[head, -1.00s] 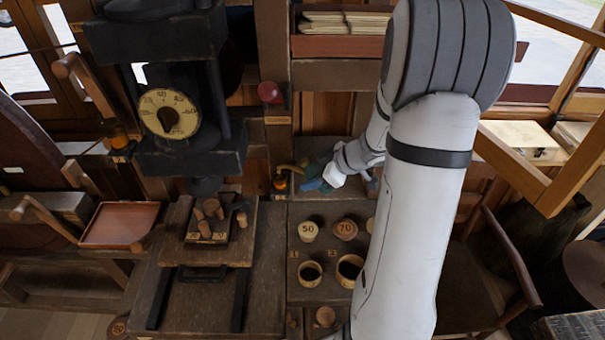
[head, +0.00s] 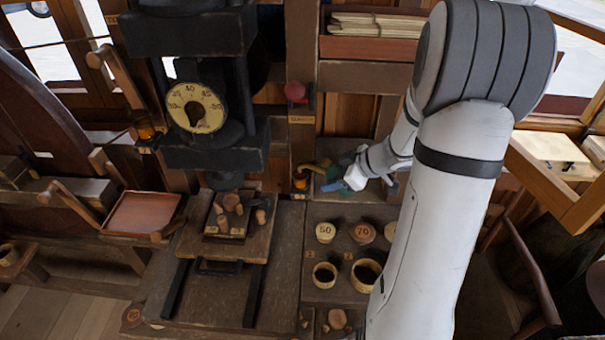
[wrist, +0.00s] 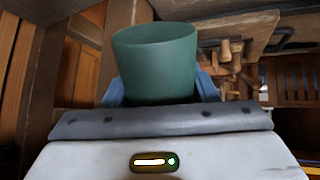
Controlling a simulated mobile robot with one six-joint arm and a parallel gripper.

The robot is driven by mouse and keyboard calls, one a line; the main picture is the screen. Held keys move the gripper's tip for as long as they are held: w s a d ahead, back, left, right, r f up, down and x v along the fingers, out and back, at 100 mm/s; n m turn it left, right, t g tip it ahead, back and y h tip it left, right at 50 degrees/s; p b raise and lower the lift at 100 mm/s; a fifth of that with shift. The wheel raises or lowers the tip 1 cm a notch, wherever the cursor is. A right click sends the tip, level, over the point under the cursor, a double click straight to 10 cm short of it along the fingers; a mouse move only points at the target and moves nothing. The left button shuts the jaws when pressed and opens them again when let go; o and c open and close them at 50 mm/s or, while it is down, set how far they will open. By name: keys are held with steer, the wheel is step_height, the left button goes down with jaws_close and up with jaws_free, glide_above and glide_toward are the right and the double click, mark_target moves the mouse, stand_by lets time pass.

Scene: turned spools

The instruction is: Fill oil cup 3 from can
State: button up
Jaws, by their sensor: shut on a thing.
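My gripper (head: 345,180) is at the back of the bench, to the right of the dark post. It is shut on the green can (wrist: 155,65), whose body stands between the blue fingers in the wrist view. The can also shows in the head view (head: 331,186), small and partly covered by my gripper. An amber oil cup (head: 300,180) sits low by the post, just left of the can. A brass, spout-like piece (head: 317,167) reaches over beside this cup; whether it touches is unclear. Another amber cup (head: 146,131) is on the left.
A press with a round dial (head: 196,107) stands left of the post, with wooden spools (head: 230,203) on its board. Numbered discs (head: 325,232) and round bowls (head: 325,275) lie on the bench below my gripper. A red tray (head: 143,213) is at left.

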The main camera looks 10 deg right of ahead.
steer(key=shift+s+d+r+t+y+b, duration=0.15)
steer(key=shift+d+t+y+b, duration=0.15)
steer(key=shift+t+y+b, duration=0.3)
steer(key=shift+s+d+r+t+y+b, duration=0.15)
steer(key=shift+d+r+t+y+b, duration=0.1)
steer(key=shift+t+y+b, duration=0.25)
steer(key=shift+s+d+r+t+y+b, duration=0.2)
steer(key=shift+r+y+b, duration=0.1)
steer(key=shift+y, duration=0.3)
steer(key=y, duration=0.1)
steer(key=r+t+b, duration=0.1)
steer(key=d+t+y+b, duration=0.1)
steer(key=shift+s+r+m+y, duration=0.2)
steer(key=shift+s+m+y, duration=0.1)
steer(key=shift+m, duration=0.1)
steer(key=shift+r+t+y, duration=0.4)
step_height(320, 180, down, 3)
steer(key=b, duration=0.3)
steer(key=shift+r, duration=0.25)
